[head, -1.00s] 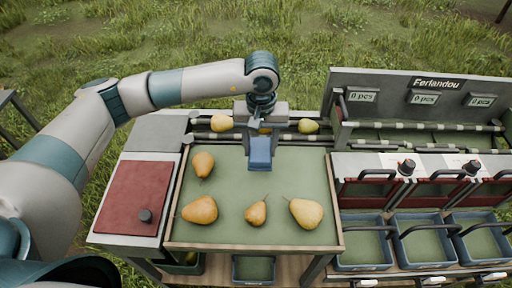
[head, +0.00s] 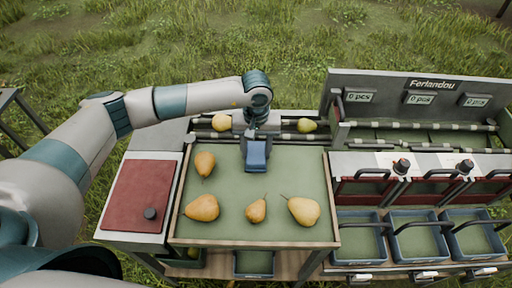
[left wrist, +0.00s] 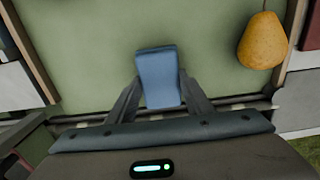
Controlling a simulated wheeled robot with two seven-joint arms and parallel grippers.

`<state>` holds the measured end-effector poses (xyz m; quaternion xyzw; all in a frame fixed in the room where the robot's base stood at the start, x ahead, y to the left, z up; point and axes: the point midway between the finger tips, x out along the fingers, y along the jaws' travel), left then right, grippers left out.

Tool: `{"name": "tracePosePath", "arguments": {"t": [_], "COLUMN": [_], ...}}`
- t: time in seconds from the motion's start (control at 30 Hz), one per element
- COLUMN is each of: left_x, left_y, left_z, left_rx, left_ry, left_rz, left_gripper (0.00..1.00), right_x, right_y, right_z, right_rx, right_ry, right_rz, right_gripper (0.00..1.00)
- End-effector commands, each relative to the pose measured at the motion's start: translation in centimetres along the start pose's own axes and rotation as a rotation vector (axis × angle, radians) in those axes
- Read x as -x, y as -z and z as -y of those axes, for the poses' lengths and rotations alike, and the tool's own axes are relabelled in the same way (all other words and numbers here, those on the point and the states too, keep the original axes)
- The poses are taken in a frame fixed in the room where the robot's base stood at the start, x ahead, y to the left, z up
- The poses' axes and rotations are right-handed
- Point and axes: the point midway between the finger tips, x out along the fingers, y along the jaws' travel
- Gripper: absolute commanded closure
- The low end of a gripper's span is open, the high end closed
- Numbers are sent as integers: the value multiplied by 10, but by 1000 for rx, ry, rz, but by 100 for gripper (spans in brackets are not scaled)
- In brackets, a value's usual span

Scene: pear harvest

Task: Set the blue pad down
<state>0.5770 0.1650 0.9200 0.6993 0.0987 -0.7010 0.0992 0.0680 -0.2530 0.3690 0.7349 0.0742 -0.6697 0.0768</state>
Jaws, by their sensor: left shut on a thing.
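The blue pad (head: 256,156) is a small block over the back part of the green tray (head: 225,231). My left gripper (head: 257,139) is shut on the pad, reaching down from above. In the left wrist view the pad (left wrist: 157,78) sits between the two fingers of my left gripper (left wrist: 160,92). I cannot tell whether the pad touches the tray's surface. My right gripper is not in view.
Several pears lie on the tray, such as a large one (head: 303,211) at right and one (head: 205,163) at left. Two more pears (head: 221,123) lie on the rails behind. A red panel (head: 139,196) is left; blue bins (head: 414,242) stand right. The tray's middle is clear.

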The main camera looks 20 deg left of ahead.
Motion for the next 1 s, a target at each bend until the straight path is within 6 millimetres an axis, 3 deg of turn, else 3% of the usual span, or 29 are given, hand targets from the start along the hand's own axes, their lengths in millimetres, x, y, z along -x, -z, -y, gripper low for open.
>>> {"name": "tracePosePath", "arguments": {"t": [0.5, 0.53, 0.6, 1.0], "left_x": [-8, -8, -7, -5], "left_y": [0, 0, 0, 0], "left_z": [0, 0, 0, 0], "left_rx": [-1, -1, -1, 0], "left_ry": [1, 1, 1, 1], "left_rz": [-2, -2, -1, -1], "left_gripper": [75, 51, 35, 35], "right_x": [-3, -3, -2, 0], "right_y": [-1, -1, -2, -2], "right_z": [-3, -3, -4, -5], "right_rx": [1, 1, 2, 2], "right_ry": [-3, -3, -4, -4], "right_rz": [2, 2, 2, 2], "right_gripper": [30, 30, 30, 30]}}
